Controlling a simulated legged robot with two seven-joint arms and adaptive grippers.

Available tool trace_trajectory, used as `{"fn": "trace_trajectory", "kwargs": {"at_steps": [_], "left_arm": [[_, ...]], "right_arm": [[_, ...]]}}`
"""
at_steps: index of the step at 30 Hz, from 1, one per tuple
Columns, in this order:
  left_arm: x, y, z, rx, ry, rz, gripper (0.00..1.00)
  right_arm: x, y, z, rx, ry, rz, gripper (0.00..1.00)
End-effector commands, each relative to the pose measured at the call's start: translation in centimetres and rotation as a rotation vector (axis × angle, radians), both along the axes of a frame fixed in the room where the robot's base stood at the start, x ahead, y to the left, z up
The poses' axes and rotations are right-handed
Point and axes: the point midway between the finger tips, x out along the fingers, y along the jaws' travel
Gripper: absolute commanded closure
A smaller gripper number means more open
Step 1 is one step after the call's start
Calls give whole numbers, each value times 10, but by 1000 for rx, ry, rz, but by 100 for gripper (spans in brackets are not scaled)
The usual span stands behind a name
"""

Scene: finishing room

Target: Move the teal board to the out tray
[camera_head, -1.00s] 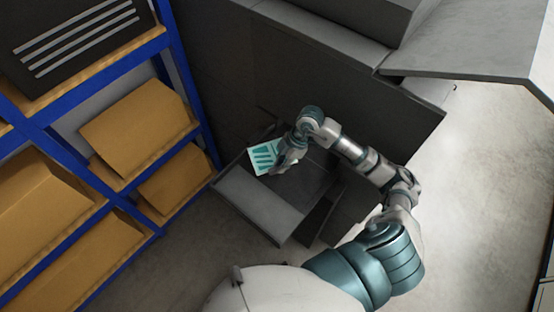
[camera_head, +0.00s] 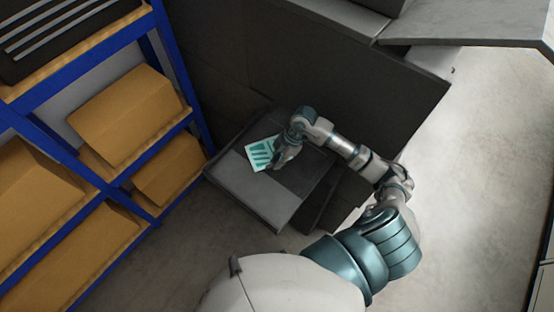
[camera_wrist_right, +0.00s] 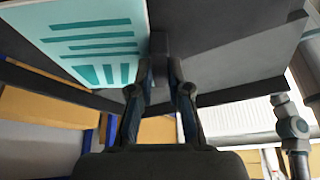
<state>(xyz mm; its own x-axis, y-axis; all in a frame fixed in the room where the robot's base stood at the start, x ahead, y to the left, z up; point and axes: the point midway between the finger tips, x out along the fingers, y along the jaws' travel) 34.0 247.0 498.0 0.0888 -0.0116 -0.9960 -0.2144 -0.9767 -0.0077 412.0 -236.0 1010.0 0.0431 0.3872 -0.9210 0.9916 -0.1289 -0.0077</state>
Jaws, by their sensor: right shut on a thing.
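The teal board (camera_head: 264,154) is a thin pale plate with teal bars. In the head view it sticks out to the left of my right gripper (camera_head: 281,160). In the right wrist view the board (camera_wrist_right: 92,38) fills the upper left, with its right edge beside a dark upright piece between the fingertips. My right gripper (camera_wrist_right: 160,88) is shut on the board at that edge; the exact contact is dark. The board is over a grey tray-like unit (camera_head: 245,185); whether it touches that surface I cannot tell. My left gripper is not in view.
A blue shelf rack (camera_head: 182,75) with brown boxes (camera_head: 125,115) stands close on the left. A dark grey panel (camera_head: 370,75) rises behind the arm. Open floor (camera_head: 480,180) lies to the right.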

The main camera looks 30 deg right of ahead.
Motion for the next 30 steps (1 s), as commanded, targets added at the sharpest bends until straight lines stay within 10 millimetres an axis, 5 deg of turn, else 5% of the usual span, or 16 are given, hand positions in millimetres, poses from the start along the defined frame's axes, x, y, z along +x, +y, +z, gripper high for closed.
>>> {"fn": "trace_trajectory", "kwargs": {"at_steps": [19,20,23,30], "left_arm": [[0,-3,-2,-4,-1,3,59],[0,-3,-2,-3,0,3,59],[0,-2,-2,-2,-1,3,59],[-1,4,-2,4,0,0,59]], "right_arm": [[0,4,-4,-3,-1,1,100],[0,4,-4,-3,-1,1,78],[0,3,-4,-3,-1,1,54],[0,0,-5,0,0,-1,54]]}}
